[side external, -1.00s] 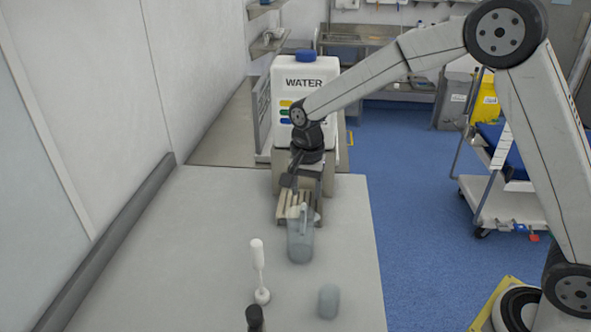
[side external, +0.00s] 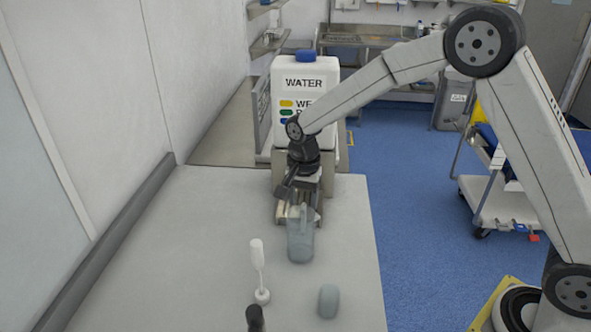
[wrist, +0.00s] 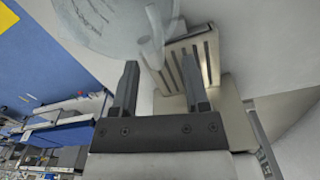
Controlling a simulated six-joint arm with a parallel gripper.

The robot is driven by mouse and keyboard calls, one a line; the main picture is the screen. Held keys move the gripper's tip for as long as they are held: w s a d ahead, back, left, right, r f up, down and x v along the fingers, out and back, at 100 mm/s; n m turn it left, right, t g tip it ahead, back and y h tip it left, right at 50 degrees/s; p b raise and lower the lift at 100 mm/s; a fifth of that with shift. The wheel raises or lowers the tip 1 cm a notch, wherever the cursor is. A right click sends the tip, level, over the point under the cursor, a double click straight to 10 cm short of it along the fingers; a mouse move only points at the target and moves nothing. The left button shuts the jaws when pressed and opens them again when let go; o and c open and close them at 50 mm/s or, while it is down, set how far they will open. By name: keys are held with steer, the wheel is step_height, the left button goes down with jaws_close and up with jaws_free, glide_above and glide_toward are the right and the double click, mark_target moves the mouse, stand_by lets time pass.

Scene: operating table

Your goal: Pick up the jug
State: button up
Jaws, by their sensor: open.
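The jug (side external: 300,246) is translucent grey and stands upright on the grey table in front of the water dispenser, with its handle side toward my gripper. In the wrist view the jug (wrist: 103,22) fills the top left, and its pale handle (wrist: 152,38) hangs just beyond the fingertips. My gripper (side external: 297,203) is open and empty, low at the jug's far side, close to the handle. In the wrist view the two dark fingers (wrist: 160,86) are spread apart with the handle ahead of the gap between them. Whether they touch it I cannot tell.
A white WATER container (side external: 304,108) with a blue cap stands behind, above a slatted drip tray (wrist: 188,62). A white brush-like item (side external: 258,270), a grey rounded object (side external: 328,301) and a dark-topped item (side external: 255,318) stand nearer. The table's left side (side external: 180,260) is clear.

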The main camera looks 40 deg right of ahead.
steer(key=shift+d+f, duration=0.1)
steer(key=shift+f, duration=2.25)
steer(key=shift+c, duration=0.3)
jaws_close()
